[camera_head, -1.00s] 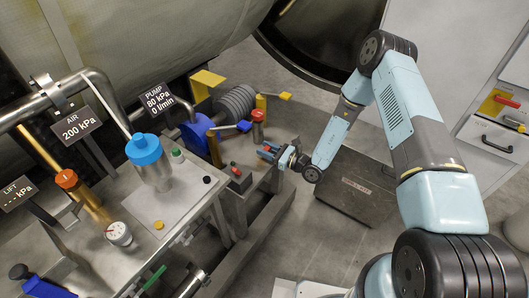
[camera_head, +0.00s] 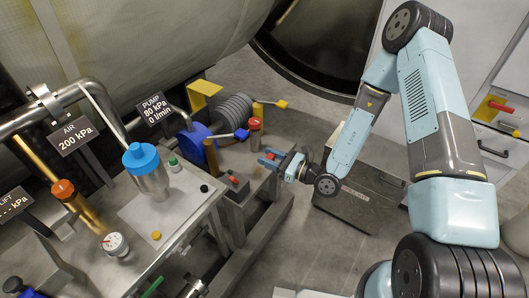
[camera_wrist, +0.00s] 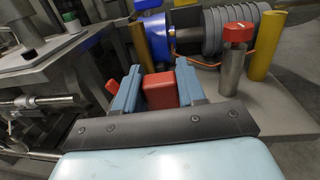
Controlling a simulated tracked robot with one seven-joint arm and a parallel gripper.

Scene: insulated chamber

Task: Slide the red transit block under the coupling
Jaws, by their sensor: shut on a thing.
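A red block (camera_wrist: 160,90) sits between the two blue fingers of my gripper (camera_wrist: 158,70) in the wrist view. The fingers are shut on it. In the head view my gripper (camera_head: 272,159) is low over the right end of the grey bench, with a little red showing at its tips. A ribbed grey cylinder (camera_head: 235,108) with a blue flange (camera_head: 196,138), probably the coupling, lies beyond the gripper. In the wrist view the ribbed cylinder (camera_wrist: 228,28) and blue flange (camera_wrist: 152,35) are ahead of the block. The block is apart from them. Its underside is hidden.
A red-capped metal post (camera_wrist: 233,58) and a yellow post (camera_wrist: 264,45) stand ahead right of the block. A control box with a red knob (camera_head: 233,181) is left of my gripper. A dark case (camera_head: 350,195) lies on the floor. Bare bench top lies around the posts.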

